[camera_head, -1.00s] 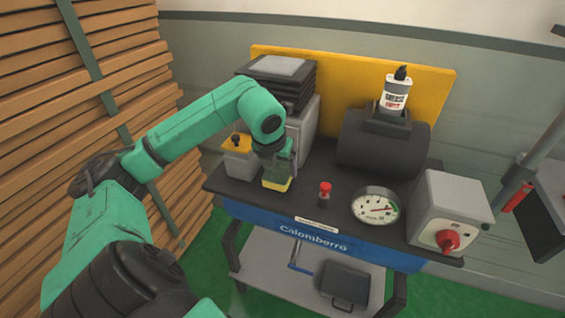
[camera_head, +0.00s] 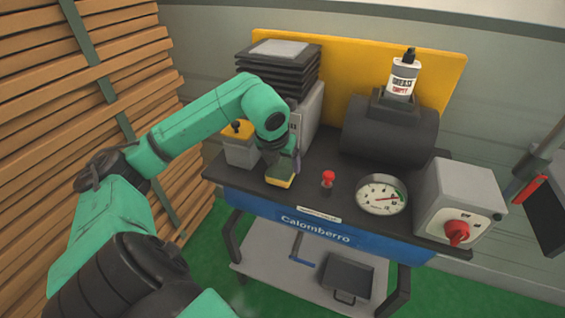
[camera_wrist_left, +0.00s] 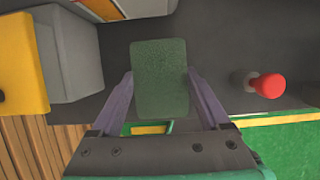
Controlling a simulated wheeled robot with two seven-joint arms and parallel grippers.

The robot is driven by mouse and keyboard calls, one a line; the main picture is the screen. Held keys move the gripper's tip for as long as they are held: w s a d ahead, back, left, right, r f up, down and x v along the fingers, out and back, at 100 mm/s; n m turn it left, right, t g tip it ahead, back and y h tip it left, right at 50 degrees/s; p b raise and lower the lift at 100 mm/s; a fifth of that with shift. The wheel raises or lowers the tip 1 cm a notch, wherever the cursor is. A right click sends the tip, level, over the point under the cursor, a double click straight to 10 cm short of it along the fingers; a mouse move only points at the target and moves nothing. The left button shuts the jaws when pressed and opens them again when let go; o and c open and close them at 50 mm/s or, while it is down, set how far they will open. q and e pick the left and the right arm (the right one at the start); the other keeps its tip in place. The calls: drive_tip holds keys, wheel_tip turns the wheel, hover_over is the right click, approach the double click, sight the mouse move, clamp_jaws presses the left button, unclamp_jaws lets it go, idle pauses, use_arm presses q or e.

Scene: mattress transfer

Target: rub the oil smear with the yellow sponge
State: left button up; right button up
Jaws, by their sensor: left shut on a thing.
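My left gripper (camera_head: 281,166) is shut on the yellow sponge (camera_head: 279,182). It holds the sponge low over the dark top of the trolley (camera_head: 321,206), near the front edge and left of a red-capped thing (camera_head: 328,180). In the left wrist view the sponge's green side (camera_wrist_left: 160,78) faces the camera between the two fingers of the left gripper (camera_wrist_left: 160,88). I cannot tell whether the sponge touches the top. I cannot make out the oil smear; the arm and sponge hide part of the surface. My right gripper is not in view.
A gauge (camera_head: 381,194), a switch box (camera_head: 461,203) and a dark cylinder with a bottle (camera_head: 403,76) stand to the right. Wooden planks (camera_head: 85,110) rise at left.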

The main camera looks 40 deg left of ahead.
use_arm(q)
drive_tip(key=shift+f+b, duration=0.7)
drive_tip(key=shift+f, duration=0.1)
drive_tip(key=shift+r, duration=0.1)
drive_tip(key=w+p, duration=0.1)
drive_tip(key=p, duration=0.1)
drive_tip(key=w+a+p, duration=0.1)
drive_tip(key=w, duration=0.1)
drive_tip(key=shift+r+p, duration=0.2)
drive_tip(key=shift+p, duration=0.15)
drive_tip(key=shift+w+a, duration=0.15)
drive_tip(key=shift+w, duration=0.15)
drive_tip(key=shift+s+f, duration=0.1)
drive_tip(key=shift+s, duration=0.05)
drive_tip(key=s+b, duration=0.1)
drive_tip(key=s+d+b, duration=0.1)
drive_tip(key=s+b, duration=0.1)
drive_tip(key=shift+f, duration=0.1)
drive_tip(key=shift+s+d, duration=0.15)
drive_tip(key=shift+r, duration=0.2)
